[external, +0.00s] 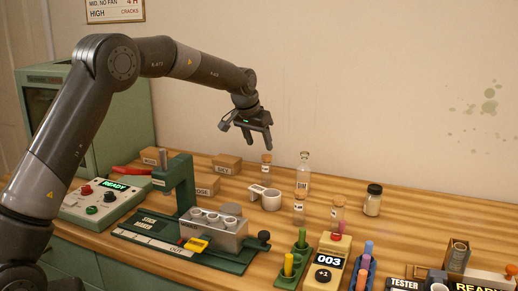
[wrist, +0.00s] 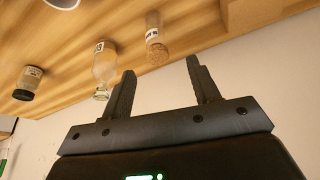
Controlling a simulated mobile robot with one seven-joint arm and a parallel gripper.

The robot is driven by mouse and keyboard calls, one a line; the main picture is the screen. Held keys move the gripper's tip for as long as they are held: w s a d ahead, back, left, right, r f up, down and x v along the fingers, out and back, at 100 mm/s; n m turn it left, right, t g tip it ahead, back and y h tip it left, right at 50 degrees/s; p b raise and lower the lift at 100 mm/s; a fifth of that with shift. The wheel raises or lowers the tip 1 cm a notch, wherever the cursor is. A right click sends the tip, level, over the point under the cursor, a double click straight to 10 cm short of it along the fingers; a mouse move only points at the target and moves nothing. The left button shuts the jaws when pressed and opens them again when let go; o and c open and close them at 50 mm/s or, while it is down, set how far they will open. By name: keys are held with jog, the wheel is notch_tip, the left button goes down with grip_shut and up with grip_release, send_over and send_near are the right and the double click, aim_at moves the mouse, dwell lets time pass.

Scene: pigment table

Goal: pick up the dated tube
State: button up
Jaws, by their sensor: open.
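My gripper (external: 257,143) is open and empty, high above the back of the table, fingers pointing down. In the wrist view its two fingers (wrist: 161,70) are spread with nothing between them. A corked vial (external: 266,163) with a white label stands below it near the wall; it also shows in the wrist view (wrist: 154,32). Another grey tube (external: 460,254) stands at the right by the tester. No date is legible, so I cannot tell which tube is the dated one.
A clear bottle (external: 303,175), a dark-lidded jar (external: 372,200), a white mug (external: 267,199) and a corked vial (external: 338,208) stand mid-table. Wooden blocks (external: 228,164) line the back left. A green press (external: 178,185) rises beside the holder. The table's back right is clear.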

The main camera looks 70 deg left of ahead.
aim_at(263, 157)
jog(key=x, duration=0.5)
jog(key=shift+a+f, duration=0.15)
jog(key=shift+f, duration=0.05)
jog(key=x, duration=0.5)
jog(key=shift+w+d+f, duration=0.25)
jog(key=shift+w+f, duration=0.05)
jog(key=shift+w, duration=0.05)
jog(key=c, duration=1.1)
jog(key=shift+o, duration=0.2)
jog(key=shift+r, duration=0.1)
